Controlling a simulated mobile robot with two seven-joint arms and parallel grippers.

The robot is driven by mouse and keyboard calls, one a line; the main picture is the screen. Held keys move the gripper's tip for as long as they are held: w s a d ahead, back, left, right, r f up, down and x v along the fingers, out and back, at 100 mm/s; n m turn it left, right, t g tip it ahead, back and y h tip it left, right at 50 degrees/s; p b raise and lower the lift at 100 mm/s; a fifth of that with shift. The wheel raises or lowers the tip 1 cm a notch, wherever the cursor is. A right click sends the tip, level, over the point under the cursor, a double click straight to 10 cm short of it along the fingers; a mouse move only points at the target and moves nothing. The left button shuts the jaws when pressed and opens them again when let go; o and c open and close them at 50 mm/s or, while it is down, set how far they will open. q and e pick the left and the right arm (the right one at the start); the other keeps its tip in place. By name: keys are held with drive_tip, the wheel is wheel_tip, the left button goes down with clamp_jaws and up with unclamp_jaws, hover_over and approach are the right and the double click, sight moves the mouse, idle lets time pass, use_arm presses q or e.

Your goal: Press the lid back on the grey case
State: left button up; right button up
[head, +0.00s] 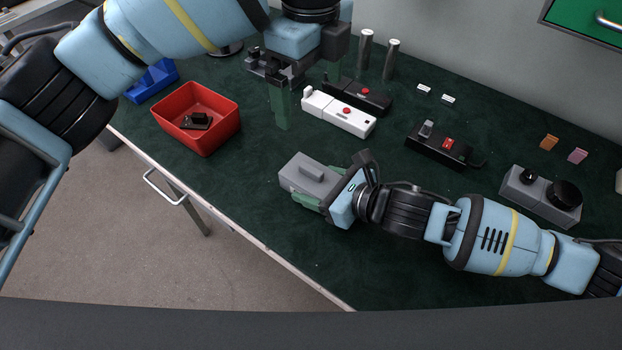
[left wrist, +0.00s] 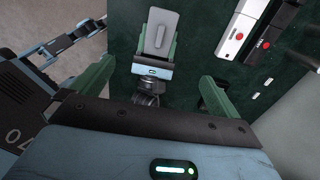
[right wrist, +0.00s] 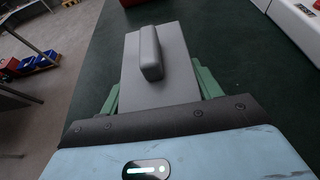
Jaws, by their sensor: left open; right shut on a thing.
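The grey case (head: 306,176) is a small box with a raised oblong ridge on its flat top, near the table's front edge in the head view. It also shows in the left wrist view (left wrist: 158,40) and in the right wrist view (right wrist: 172,85). My right gripper (head: 322,188) is shut on its sides from the right. I cannot make out a seam between lid and case. My left gripper (head: 306,102) is open and empty, fingers pointing down, above and behind the case. Its green fingers (left wrist: 157,75) also frame the lower edge of the left wrist view.
A red bin (head: 197,118) with a black part stands left, a blue bin (head: 153,80) behind it. White (head: 338,112) and black (head: 362,97) units with red buttons lie behind the case. A black switch box (head: 440,147) and a grey knobbed box (head: 540,193) are at right.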

use_arm(q)
drive_tip(key=shift+r, duration=0.85)
use_arm(e)
drive_tip(key=o, duration=1.5)
use_arm(q)
drive_tip(key=shift+r, duration=0.55)
use_arm(e)
drive_tip(key=shift+v, duration=3.9)
